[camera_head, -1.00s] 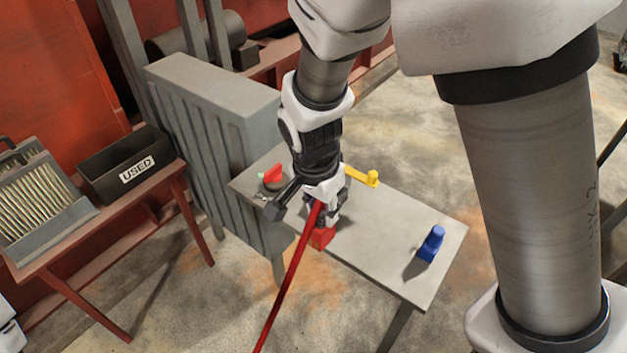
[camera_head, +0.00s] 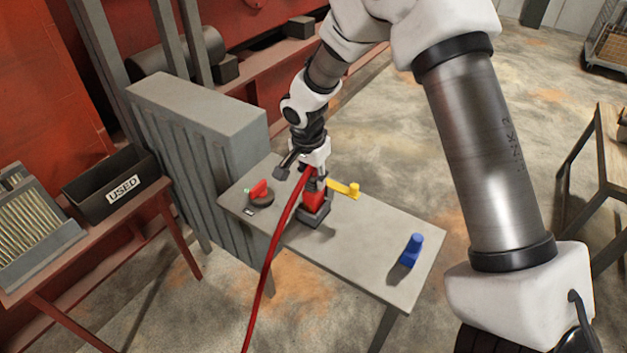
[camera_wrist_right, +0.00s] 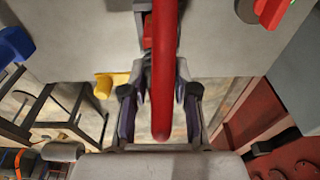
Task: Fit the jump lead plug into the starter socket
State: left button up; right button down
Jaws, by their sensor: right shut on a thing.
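My right gripper (camera_head: 314,172) points down over the grey table and is shut on the red jump lead plug (camera_head: 314,198). The plug's lower end meets a dark grey block, the starter socket (camera_head: 318,217), on the table top. Whether it sits in the socket or just on it, and how deep, I cannot tell. The red lead (camera_head: 268,265) runs from the gripper down past the table's front edge. In the right wrist view the lead (camera_wrist_right: 163,60) passes between the fingers (camera_wrist_right: 160,102) and hides most of the plug. My left gripper is not in view.
A red-handled switch (camera_head: 258,189) lies left of the socket, a yellow lever (camera_head: 346,189) right behind it. A blue piece (camera_head: 411,249) stands at the table's right. A ribbed grey cabinet (camera_head: 200,130) borders the left. The table (camera_head: 360,262) is clear between socket and blue piece.

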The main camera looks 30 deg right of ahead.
aim_at(309, 193)
notch_tip(309, 193, down, 2)
jog(key=shift+f+p, duration=0.1)
jog(key=shift+p, duration=0.2)
jog(key=shift+a+f, duration=0.1)
jog(key=c, duration=0.9)
grip_release()
jog(key=shift+s, duration=0.1)
jog(key=shift+r, duration=0.6)
jog(key=r, duration=0.3)
jog(key=a+r+b, duration=0.1)
jog(key=r, duration=0.7)
jog(key=shift+s+a+b, duration=0.3)
